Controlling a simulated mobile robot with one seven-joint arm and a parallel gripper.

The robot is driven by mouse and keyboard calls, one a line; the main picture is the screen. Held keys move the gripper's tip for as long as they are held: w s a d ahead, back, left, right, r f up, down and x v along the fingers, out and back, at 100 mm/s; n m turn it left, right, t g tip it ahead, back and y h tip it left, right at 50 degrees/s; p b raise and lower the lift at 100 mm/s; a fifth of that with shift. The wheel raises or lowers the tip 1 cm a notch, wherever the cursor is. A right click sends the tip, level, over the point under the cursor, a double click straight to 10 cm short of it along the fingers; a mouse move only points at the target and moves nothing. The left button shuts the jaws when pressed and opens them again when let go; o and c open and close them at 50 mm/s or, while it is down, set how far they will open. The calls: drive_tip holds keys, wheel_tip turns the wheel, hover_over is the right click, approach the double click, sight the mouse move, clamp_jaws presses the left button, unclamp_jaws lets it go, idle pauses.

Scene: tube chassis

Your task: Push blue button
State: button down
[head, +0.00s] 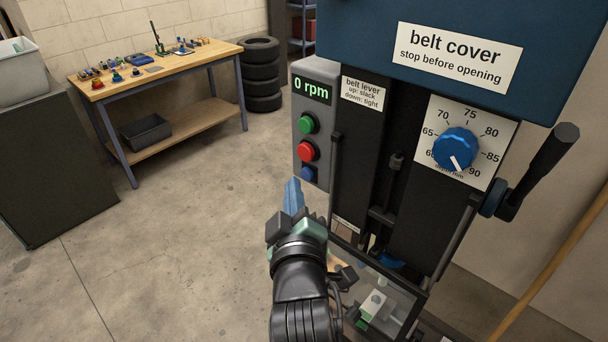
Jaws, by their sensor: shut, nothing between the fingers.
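The blue button (307,173) is the lowest of three on the grey control box (313,75) at the left side of the machine. Its lower part is close to the edge of my view of the gripper. My gripper (292,184) is shut and empty, with its blue fingers pointing up just to the left of and below the blue button. A small gap shows between the fingertips and the button in the picture; I cannot tell the gap in depth.
Above it are a red button (306,151) and a green button (306,124), under a display (312,88) reading 0 rpm. A dial (456,149) and a black lever (540,175) are on the right.

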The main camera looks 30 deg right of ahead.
drive_tip(key=shift+d, duration=0.15)
drive_tip(key=shift+w+d, duration=0.15)
drive_tip(key=shift+d, duration=0.15)
drive_tip(key=shift+w+d, duration=0.1)
drive_tip(key=shift+d, duration=0.1)
idle(0.9)
drive_tip(key=shift+p, duration=0.3)
drive_tip(key=shift+s+a, duration=0.3)
drive_tip(key=shift+a, duration=0.35)
drive_tip(key=shift+a, duration=0.1)
drive_tip(key=a, duration=0.1)
drive_tip(key=s+a, duration=0.1)
drive_tip(key=a, duration=0.1)
drive_tip(key=s+a+b, duration=0.1)
drive_tip(key=a, duration=0.1)
drive_tip(key=shift+a, duration=0.25)
